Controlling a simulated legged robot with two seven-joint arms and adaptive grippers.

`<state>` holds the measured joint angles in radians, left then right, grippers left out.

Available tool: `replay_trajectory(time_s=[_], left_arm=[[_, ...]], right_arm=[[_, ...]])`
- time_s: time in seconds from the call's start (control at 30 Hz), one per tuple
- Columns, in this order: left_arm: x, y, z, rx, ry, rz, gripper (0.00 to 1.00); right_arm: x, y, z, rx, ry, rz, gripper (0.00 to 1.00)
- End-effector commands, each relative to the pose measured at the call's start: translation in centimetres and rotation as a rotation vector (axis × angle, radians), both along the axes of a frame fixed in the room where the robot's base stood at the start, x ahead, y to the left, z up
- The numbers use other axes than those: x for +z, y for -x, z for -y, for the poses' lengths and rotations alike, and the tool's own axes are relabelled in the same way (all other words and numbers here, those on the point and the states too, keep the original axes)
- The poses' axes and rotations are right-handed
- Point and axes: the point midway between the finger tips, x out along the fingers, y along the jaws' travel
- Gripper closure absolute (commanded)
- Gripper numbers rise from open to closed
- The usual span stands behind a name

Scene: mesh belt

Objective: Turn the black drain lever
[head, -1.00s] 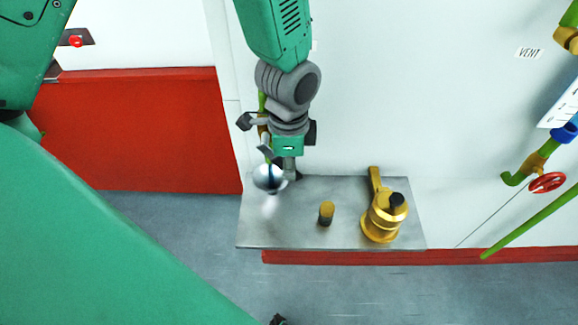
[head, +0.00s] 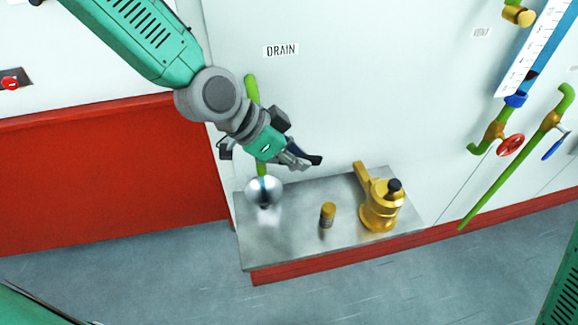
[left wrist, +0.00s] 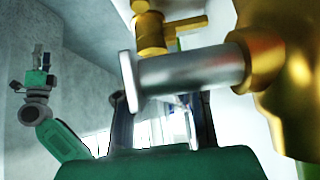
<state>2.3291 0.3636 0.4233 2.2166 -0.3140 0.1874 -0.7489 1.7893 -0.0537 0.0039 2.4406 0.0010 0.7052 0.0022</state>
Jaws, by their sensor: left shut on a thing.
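A green drain pipe (head: 252,90) runs down the white wall, left of the DRAIN sign (head: 281,50), and passes behind my left gripper (head: 302,160). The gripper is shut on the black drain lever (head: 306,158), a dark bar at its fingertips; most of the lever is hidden. In the left wrist view a brass valve body (left wrist: 285,75) with a silver cylinder (left wrist: 190,75) is close to the camera. The lever is not clear there. My right gripper (left wrist: 38,62) shows small at the left of the wrist view; its jaws are too small to judge.
Below is a grey metal shelf (head: 290,245) with a shiny silver ball-shaped thing (head: 264,190), a small brass-capped jar (head: 327,215) and a gold pot (head: 381,205). Pipes with a red handwheel (head: 511,145) and a blue handle (head: 554,146) are at the right.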

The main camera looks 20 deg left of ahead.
Motion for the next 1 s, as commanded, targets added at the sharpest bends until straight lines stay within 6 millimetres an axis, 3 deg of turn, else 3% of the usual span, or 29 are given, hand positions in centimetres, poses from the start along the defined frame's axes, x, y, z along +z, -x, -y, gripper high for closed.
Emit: replay_trajectory(time_s=[0.3,0.93,1.0], left_arm=[[1.4,-0.5,0.3,-0.002,0.147,0.095,1.0],[2.0,-0.7,0.4,-0.003,0.182,0.122,1.0],[1.9,-0.6,0.4,-0.003,0.182,0.122,0.71]], right_arm=[[-1.8,0.0,0.0,0.001,-0.001,0.0,0.6],[-2.1,0.0,0.0,0.001,-0.001,0.0,0.6],[-2.1,0.0,0.0,0.001,-0.001,0.0,0.6]])
